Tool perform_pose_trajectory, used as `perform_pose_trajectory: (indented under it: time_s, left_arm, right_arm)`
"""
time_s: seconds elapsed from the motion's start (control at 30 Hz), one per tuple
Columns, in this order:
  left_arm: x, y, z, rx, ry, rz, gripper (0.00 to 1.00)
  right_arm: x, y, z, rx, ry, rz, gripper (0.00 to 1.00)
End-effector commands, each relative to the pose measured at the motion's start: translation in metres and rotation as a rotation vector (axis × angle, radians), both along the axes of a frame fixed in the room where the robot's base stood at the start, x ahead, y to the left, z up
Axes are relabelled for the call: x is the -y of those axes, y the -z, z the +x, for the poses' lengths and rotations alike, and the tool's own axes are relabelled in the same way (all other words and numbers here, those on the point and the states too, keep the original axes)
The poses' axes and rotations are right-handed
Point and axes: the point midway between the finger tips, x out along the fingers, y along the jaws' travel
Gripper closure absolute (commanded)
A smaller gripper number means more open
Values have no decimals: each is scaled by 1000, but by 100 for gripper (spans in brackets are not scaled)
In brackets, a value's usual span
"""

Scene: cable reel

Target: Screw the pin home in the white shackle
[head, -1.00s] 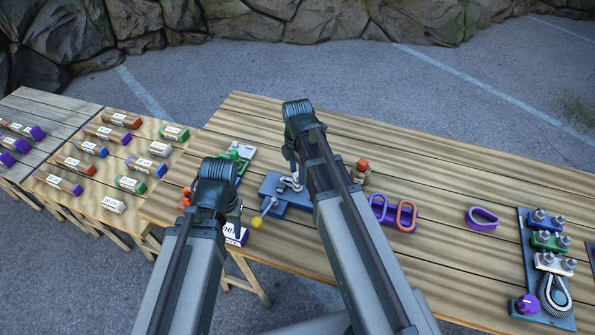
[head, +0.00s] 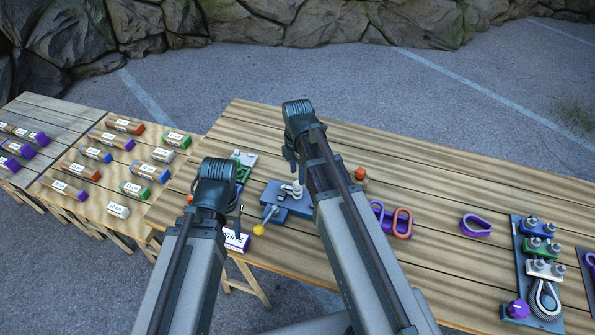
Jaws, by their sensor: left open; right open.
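A small white-grey piece, which looks like the white shackle (head: 294,189), stands on a blue fixture block (head: 297,206) on the long table. My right arm partly covers the block. A grey bar with a yellow knob (head: 259,230) sticks out at the block's front left. I cannot make out the pin or how far it sits in the shackle. My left gripper (head: 240,222) is open, left of the block and mostly hidden behind its own wrist. My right gripper (head: 290,160) is open above and behind the shackle, mostly hidden by its arm. Neither visibly touches anything.
A box labelled WHITE (head: 236,241) lies at the table's front edge. Green shackle parts (head: 243,165) stand behind my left wrist. Purple and orange shackles (head: 401,222), a purple thimble (head: 476,226) and a clamp board (head: 516,270) lie right. Labelled boxes cover the left table (head: 75,205).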

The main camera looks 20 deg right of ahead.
Motion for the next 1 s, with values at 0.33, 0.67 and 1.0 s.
perform_pose_trajectory:
  time_s: [0.33,0.67,1.0]
  left_arm:
    - [0,12,0,0,0,0,50]
    - [0,32,0,0,0,0,50]
    - [0,47,0,0,0,0,50]
  right_arm:
    - [0,12,0,0,0,0,48]
    - [0,32,0,0,0,0,48]
    - [0,47,0,0,0,0,48]
